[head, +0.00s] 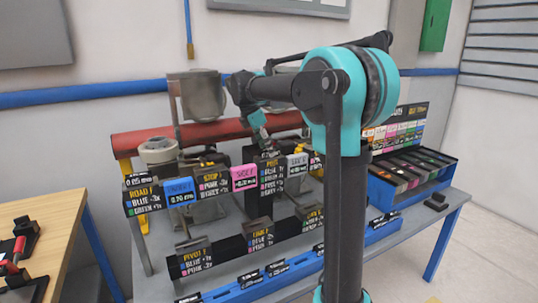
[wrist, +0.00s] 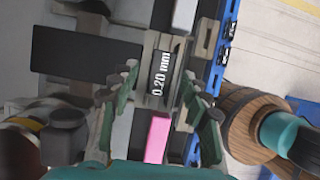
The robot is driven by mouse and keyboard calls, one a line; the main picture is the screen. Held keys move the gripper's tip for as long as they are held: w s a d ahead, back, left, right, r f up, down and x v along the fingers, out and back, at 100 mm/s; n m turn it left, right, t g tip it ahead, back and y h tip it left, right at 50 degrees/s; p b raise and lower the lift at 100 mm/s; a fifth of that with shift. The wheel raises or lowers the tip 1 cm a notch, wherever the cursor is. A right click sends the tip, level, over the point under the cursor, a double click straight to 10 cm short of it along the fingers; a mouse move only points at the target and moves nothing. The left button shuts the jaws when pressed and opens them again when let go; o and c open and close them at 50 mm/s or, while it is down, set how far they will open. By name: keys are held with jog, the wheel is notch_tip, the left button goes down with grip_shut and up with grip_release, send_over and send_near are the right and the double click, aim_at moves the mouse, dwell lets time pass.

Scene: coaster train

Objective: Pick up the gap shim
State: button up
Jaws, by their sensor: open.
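My gripper (wrist: 160,78) is open, its green fingers apart on either side of a block labelled "0.20 mm" (wrist: 161,75). A pink piece (wrist: 157,137) shows between the fingers, nearer the palm. I cannot tell which part is the gap shim, or whether a finger touches anything. In the head view my gripper (head: 258,122) hangs over the back of the workbench rig, small and partly hidden.
A blue rack (head: 405,190) with several coloured slots stands on the grey bench at right. A red roller (head: 180,137) spans behind the rig. A wooden cylinder (wrist: 245,118) stands right of the fingers. A wooden table (head: 40,225) is at far left.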

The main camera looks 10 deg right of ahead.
jog(key=shift+c, duration=0.3)
grip_shut()
jog(key=shift+r, duration=0.15)
notch_tip(320, 180, up, 24)
dwell(1.2)
jog(key=shift+r, duration=0.1)
